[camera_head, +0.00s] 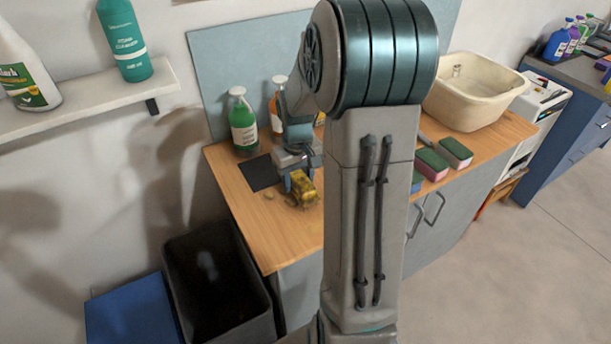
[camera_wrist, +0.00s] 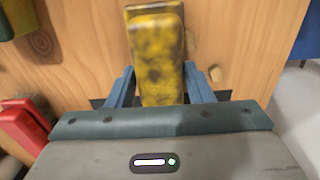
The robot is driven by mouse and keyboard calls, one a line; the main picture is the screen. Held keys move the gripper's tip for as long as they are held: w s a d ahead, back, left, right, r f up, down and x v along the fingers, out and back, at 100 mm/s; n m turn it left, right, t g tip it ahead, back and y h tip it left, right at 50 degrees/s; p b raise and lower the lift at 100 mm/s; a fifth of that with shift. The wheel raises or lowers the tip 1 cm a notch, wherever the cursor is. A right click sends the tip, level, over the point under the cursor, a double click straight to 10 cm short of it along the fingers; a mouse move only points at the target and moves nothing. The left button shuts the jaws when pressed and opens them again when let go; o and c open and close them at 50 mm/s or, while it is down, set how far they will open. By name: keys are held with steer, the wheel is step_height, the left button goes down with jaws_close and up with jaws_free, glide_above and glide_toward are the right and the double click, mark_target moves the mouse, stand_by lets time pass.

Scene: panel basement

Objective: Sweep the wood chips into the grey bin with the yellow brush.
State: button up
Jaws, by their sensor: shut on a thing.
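The yellow brush (camera_head: 302,192), with dark stains, is between my gripper's blue fingers (camera_wrist: 160,88), which are shut on it. It also shows upright in the middle of the wrist view (camera_wrist: 158,55). In the head view my gripper (camera_head: 298,178) is low over the left part of the wooden worktop (camera_head: 290,235). A small pale wood chip (camera_wrist: 216,74) lies on the wood beside the brush. Another small chip (camera_head: 270,196) shows left of the brush in the head view. The dark grey bin (camera_head: 218,285) stands on the floor by the worktop's left edge; its inside is too dark to make out.
A dark mat (camera_head: 261,173) lies behind the brush. A green spray bottle (camera_head: 243,122) and an orange one (camera_head: 275,105) stand behind it. Sponges (camera_head: 432,164) and a cream basin (camera_head: 475,92) are at right. A blue box (camera_head: 132,312) is left of the bin. My arm hides the middle worktop.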

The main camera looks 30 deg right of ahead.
steer(key=shift+a+b, duration=1.25)
steer(key=shift+a, duration=7.3)
steer(key=shift+a+r+p, duration=0.1)
steer(key=shift+r+p, duration=2.15)
steer(key=shift+r, duration=0.65)
